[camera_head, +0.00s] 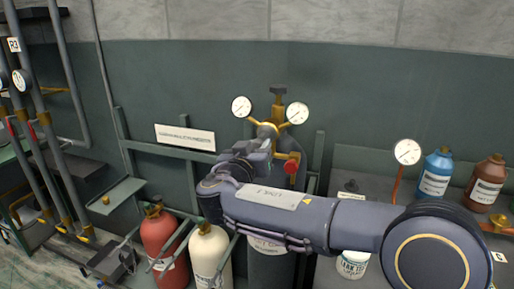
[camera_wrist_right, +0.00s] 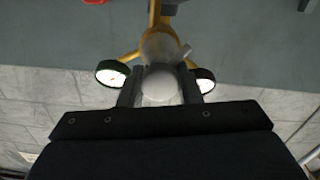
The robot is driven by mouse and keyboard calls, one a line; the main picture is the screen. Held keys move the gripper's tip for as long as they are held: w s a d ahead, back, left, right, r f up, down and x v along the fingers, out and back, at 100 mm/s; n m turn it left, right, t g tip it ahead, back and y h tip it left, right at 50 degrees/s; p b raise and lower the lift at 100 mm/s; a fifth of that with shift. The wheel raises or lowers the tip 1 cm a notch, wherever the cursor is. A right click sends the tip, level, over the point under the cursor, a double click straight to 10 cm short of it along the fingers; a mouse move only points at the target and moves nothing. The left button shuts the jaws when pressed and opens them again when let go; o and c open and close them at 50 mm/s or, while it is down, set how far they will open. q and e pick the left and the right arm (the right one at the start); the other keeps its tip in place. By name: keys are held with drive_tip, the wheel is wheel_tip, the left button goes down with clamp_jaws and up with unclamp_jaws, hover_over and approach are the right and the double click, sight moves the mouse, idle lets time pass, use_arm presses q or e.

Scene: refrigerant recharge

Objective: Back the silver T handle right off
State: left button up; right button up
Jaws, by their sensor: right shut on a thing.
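The brass regulator (camera_head: 266,126) with two round white gauges stands at the wall, above a dark grey cylinder (camera_head: 268,264). My right gripper (camera_head: 263,143) reaches up to the front of the regulator, and my arm hides part of it. In the right wrist view a pale, rounded silver piece (camera_wrist_right: 159,88) sits between the two dark fingers of my right gripper (camera_wrist_right: 159,82), in front of the brass body (camera_wrist_right: 158,47). I take it to be the T handle; its crossbar cannot be made out. The gripper is shut on it. My left gripper is not in view.
A red knob (camera_head: 291,167) hangs right of the gripper. A red cylinder (camera_head: 160,233) and a cream cylinder (camera_head: 209,255) stand below. Blue (camera_head: 435,178) and brown (camera_head: 486,184) bottles and another gauge (camera_head: 407,152) are at the right. Pipes (camera_head: 60,120) run at far left.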

drive_tip(key=shift+f, duration=0.1)
drive_tip(key=shift+f+n+b, duration=0.1)
drive_tip(key=shift+n+b, duration=0.8)
drive_tip(key=shift+n, duration=0.2)
drive_tip(key=n+b, duration=0.1)
drive_tip(key=n, duration=0.1)
drive_tip(key=shift+n, duration=0.3)
drive_tip(key=n, duration=0.3)
drive_tip(key=shift+n+b, duration=0.3)
drive_tip(key=shift+b, duration=0.05)
drive_tip(key=n, duration=0.3)
drive_tip(key=shift+n, duration=0.3)
drive_tip(key=n, duration=0.2)
drive_tip(key=n+p, duration=0.1)
drive_tip(key=shift+r+n+p, duration=0.2)
drive_tip(key=shift+n+p, duration=0.1)
drive_tip(key=shift+n, duration=0.1)
drive_tip(key=n+p, duration=0.1)
drive_tip(key=n, duration=0.2)
drive_tip(key=shift+n+p, duration=0.3)
drive_tip(key=shift+p, duration=0.05)
drive_tip(key=n+p, duration=0.3)
drive_tip(key=n, duration=0.2)
drive_tip(key=shift+n+p, duration=0.3)
drive_tip(key=shift+n, duration=0.1)
drive_tip(key=shift+o, duration=0.7)
drive_tip(key=shift+n+p, duration=0.6)
drive_tip(key=shift+n, duration=0.4)
